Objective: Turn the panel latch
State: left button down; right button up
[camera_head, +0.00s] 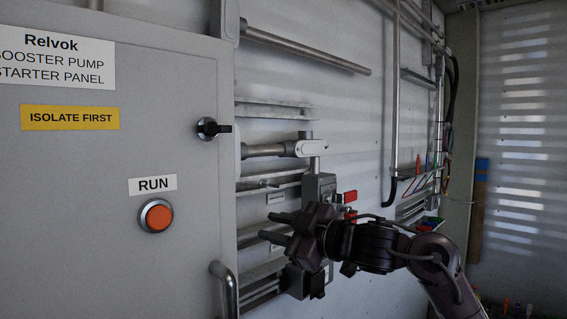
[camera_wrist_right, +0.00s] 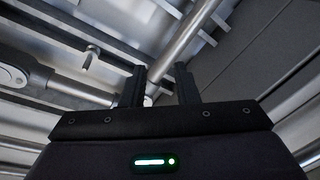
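The panel latch (camera_head: 213,128) is a small black handle on a round metal base near the right edge of the grey starter panel door (camera_head: 100,200). Its lever points right, about level. My right gripper (camera_head: 278,230) is to the right of and below the latch, apart from it, with its fingers pointing left toward the panel edge. The two fingers of my right gripper (camera_wrist_right: 160,87) stand apart in the right wrist view, with nothing between them that they touch. The latch does not show clearly in the wrist view. My left gripper is not in the head view.
An orange button (camera_head: 156,216) under a RUN label and a curved metal door handle (camera_head: 225,287) are on the panel. Metal pipes (camera_head: 305,48) and a grey switch box (camera_head: 320,188) with red parts line the wall behind my right gripper. The space before the door is clear.

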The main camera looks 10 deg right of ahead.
aim_at(219, 129)
jog(key=s+a+r+n+p, duration=0.2)
jog(key=s+r+n, duration=0.6)
jog(key=s+r, duration=1.2)
jog(key=shift+t, duration=0.4)
jog(key=shift+w+a+f+p, duration=0.3)
jog(key=shift+w+a, duration=0.35)
jog(key=shift+a, duration=0.35)
jog(key=shift+w+a+f+p, duration=0.15)
jog(key=shift+w+a+f, duration=0.15)
jog(key=shift+w+a, duration=0.55)
jog(key=shift+w+a+f+p, duration=0.3)
jog(key=shift+w+a, duration=0.2)
jog(key=shift+a, duration=0.6)
jog(key=shift+s, duration=0.1)
jog(key=shift+c, duration=0.5)
grip_shut()
